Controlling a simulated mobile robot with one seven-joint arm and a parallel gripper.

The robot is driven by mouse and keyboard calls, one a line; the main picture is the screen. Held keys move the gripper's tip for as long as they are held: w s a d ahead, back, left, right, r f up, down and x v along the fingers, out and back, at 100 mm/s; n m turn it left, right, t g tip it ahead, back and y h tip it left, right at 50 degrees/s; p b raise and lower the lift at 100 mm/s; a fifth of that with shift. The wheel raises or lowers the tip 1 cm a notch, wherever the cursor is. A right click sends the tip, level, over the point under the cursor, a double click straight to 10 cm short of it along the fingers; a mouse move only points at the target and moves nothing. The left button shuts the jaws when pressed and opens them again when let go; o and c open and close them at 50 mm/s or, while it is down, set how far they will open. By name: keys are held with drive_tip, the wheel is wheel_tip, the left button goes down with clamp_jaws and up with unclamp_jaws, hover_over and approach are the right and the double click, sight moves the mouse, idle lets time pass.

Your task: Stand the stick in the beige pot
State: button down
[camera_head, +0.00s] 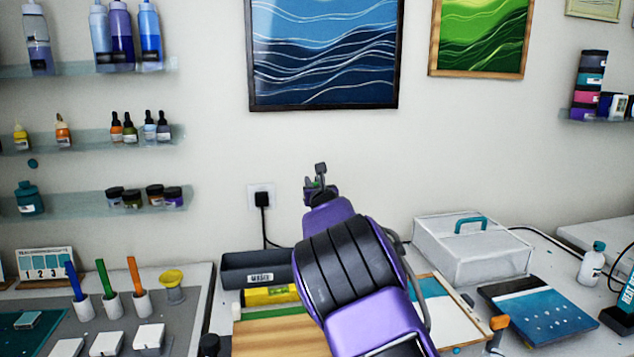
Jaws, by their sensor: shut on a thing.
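My gripper (318,180) is raised in front of the wall, small and seen from behind, beyond my purple and black arm. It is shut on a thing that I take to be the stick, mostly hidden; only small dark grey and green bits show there. Three small off-white pots stand at the left, holding a blue stick (74,281), a green stick (105,278) and an orange stick (134,273). I cannot tell whether one of these is the beige pot; no other pot is clearly beige. My gripper is well above and to the right of them.
A dark bin (254,268), a white case (473,247) and a blue painted panel (539,309) crowd the bench. My arm hides its middle. Shelves with bottles hang at left.

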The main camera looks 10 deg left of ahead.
wheel_tip(320, 180, down, 11)
drive_tip(key=b, duration=0.7)
idle(0.6)
drive_tip(key=c, duration=0.7)
unclamp_jaws()
drive_tip(key=shift+f, duration=0.1)
drive_tip(key=shift+c, duration=0.2)
drive_tip(key=shift+s, duration=0.15)
drive_tip(key=b+v, duration=0.1)
drive_tip(key=v, duration=1.6)
drive_tip(key=shift+s+d, duration=0.1)
drive_tip(key=shift+s, duration=0.05)
